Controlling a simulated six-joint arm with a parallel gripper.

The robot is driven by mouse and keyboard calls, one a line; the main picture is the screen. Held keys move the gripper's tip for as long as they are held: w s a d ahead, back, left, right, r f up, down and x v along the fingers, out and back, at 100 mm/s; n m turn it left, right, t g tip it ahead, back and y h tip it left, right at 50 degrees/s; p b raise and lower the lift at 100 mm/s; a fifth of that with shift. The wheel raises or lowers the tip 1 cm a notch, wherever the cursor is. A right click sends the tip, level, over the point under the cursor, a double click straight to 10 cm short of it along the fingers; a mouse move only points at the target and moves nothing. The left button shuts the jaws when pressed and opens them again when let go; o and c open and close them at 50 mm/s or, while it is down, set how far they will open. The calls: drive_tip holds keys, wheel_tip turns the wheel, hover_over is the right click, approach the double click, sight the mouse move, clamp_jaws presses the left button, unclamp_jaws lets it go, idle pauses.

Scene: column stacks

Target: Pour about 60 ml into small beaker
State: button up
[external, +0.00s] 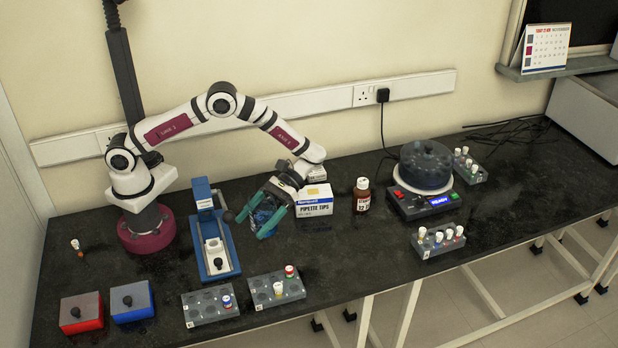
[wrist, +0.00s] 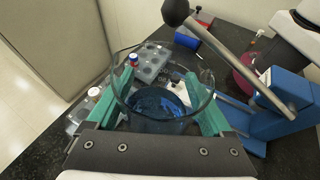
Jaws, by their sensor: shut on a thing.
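My gripper (external: 272,220) is shut on a clear glass beaker (wrist: 128,62) with blue liquid (wrist: 158,108) in its lower part. In the wrist view the two teal fingers sit on either side of the glass. In the external view the held beaker (external: 261,212) looks tilted, beside the blue lever device and left of the pipette tips box. Whether it touches the bench is hard to tell. I cannot make out a separate small beaker in either view.
The blue lever device (external: 214,259) stands close left, its ball-ended lever (wrist: 235,60) near the beaker. Racks (external: 209,316) (external: 262,300) lie in front. A pipette tips box (external: 314,207), brown bottle (external: 362,201) and centrifuge (external: 425,200) stand right.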

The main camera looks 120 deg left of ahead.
drive_tip(key=s+a+f+m+g+y, duration=0.1)
drive_tip(key=s+f+m+g+y, duration=0.1)
drive_tip(key=m+g, duration=0.1)
drive_tip(key=s+a+f+m+g+y, duration=0.1)
drive_tip(key=s+f+m+g+y, duration=0.1)
drive_tip(key=s+m+y, duration=0.1)
drive_tip(key=s+a+f+m+g+y, duration=0.2)
drive_tip(key=s+m+g+y, duration=0.1)
drive_tip(key=m, duration=0.1)
drive_tip(key=shift+f+g, duration=0.15)
drive_tip(key=shift+g, duration=0.15)
drive_tip(key=s+a+m+y, duration=0.1)
drive_tip(key=y, duration=0.1)
drive_tip(key=s+a+f+m+y, duration=0.1)
drive_tip(key=m+y, duration=0.1)
drive_tip(key=s+a+m+y, duration=0.1)
drive_tip(key=m+y, duration=0.1)
drive_tip(key=shift+s+a+f+g, duration=0.25)
drive_tip(key=shift+a+f+g, duration=0.05)
drive_tip(key=shift+g, duration=0.1)
drive_tip(key=a+m+y, duration=0.1)
drive_tip(key=s+a+m+t+y, duration=0.1)
drive_tip(key=a+m+y, duration=0.1)
drive_tip(key=a+f+m+y, duration=0.1)
drive_tip(key=m+y, duration=0.1)
drive_tip(key=shift+s+a+t, duration=0.2)
drive_tip(key=shift+s+t, duration=0.2)
drive_tip(key=shift+a+f+m+t+y, duration=0.1)
drive_tip(key=shift+a+m+t+y, duration=0.3)
drive_tip(key=shift+a+m+y, duration=0.25)
